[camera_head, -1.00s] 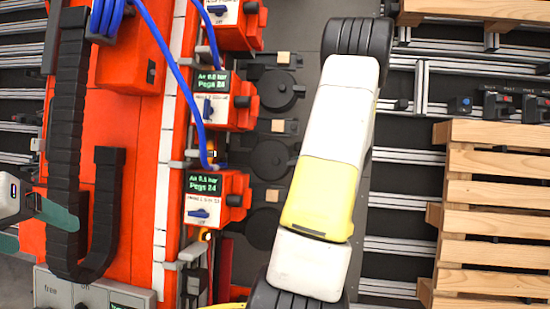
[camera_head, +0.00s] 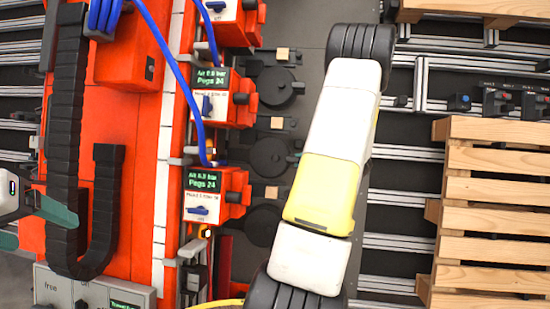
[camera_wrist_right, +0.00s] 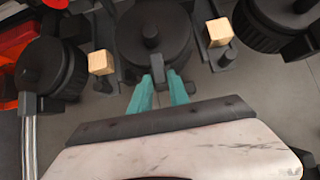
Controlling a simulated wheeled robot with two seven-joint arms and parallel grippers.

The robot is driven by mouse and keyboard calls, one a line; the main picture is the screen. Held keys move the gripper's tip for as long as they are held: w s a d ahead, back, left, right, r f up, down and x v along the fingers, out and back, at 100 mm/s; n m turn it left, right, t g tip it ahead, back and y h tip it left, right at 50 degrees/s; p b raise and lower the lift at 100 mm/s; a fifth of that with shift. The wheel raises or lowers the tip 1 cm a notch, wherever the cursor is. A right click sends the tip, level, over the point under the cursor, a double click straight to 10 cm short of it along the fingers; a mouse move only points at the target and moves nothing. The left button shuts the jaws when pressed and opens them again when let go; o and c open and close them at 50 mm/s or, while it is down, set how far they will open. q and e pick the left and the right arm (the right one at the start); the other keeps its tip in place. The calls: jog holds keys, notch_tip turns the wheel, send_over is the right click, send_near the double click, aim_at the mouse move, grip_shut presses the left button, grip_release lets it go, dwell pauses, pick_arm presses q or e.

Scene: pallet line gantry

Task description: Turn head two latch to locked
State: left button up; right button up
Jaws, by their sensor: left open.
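Three round black heads stand in a column beside the orange machine in the head view. The middle head (camera_head: 270,157), which I take as head two, also shows in the wrist view (camera_wrist_right: 152,30). My right gripper (camera_wrist_right: 160,82) has its teal fingertips at the near edge of this head, one on each side of a small black upright handle, which I take as the latch. A narrow gap shows between the fingers; whether they press on the handle is unclear. In the head view my right arm hides most of this gripper. My left gripper (camera_head: 28,222) is open and empty at the left edge.
Control boxes (camera_head: 208,100) with green displays and blue knobs line the machine. Blue hoses (camera_head: 178,70) cross in front. Wooden blocks (camera_wrist_right: 101,62) sit beside the heads. A slatted wooden pallet (camera_head: 495,190) lies on rails at the right.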

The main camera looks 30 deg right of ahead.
jog(key=shift+o, duration=1.3)
jog(key=shift+s, duration=0.1)
jog(key=v, duration=0.7)
jog(key=shift+s, duration=0.3)
jog(key=shift+r, duration=0.1)
